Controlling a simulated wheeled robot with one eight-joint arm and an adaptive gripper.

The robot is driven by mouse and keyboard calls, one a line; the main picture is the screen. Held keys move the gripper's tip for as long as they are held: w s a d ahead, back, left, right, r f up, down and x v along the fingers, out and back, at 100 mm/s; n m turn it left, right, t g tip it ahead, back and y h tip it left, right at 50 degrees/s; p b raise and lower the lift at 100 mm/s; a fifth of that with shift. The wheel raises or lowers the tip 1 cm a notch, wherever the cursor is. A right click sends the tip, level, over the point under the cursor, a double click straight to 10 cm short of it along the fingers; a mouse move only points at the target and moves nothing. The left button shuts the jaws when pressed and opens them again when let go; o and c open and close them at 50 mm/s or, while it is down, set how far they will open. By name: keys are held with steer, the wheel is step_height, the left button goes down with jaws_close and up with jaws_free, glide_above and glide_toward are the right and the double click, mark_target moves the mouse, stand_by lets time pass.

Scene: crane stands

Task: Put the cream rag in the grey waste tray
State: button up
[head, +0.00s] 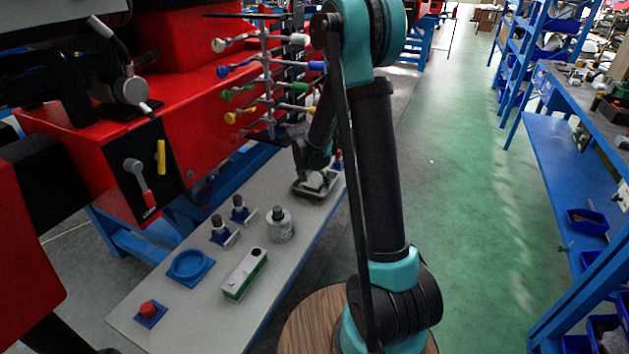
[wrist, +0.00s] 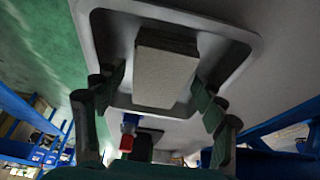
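The cream rag (wrist: 166,72) is a pale, folded block. In the wrist view it lies inside the grey waste tray (wrist: 236,32), a shallow tray with a raised rim. In the head view the tray (head: 301,189) sits at the far end of the bench, with the rag (head: 319,179) partly hidden under my gripper (head: 315,166). In the wrist view my gripper (wrist: 162,84) has its fingers spread on either side of the rag, with small gaps seen between fingertips and rag.
The grey bench (head: 190,319) also holds a metal cylinder (head: 280,228), a green-and-white box (head: 245,274), a blue ring (head: 188,265) and a red button (head: 149,310). A rack with coloured handles (head: 270,85) stands close left of my arm. Green floor lies open at right.

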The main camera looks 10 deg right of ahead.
steer(key=v, duration=1.2)
steer(key=s+d+f+n, duration=0.2)
steer(key=s, duration=0.7)
steer(key=s+d+f+n+y, duration=0.1)
steer(key=s+d+f+n, duration=0.1)
steer(key=s, duration=0.7)
steer(key=s+d+f+n+y, duration=0.1)
steer(key=s+d+f+n, duration=0.1)
steer(key=s, duration=0.7)
steer(key=shift+d+n+t, duration=0.3)
steer(key=shift+d+n, duration=0.1)
steer(key=shift+d, duration=0.1)
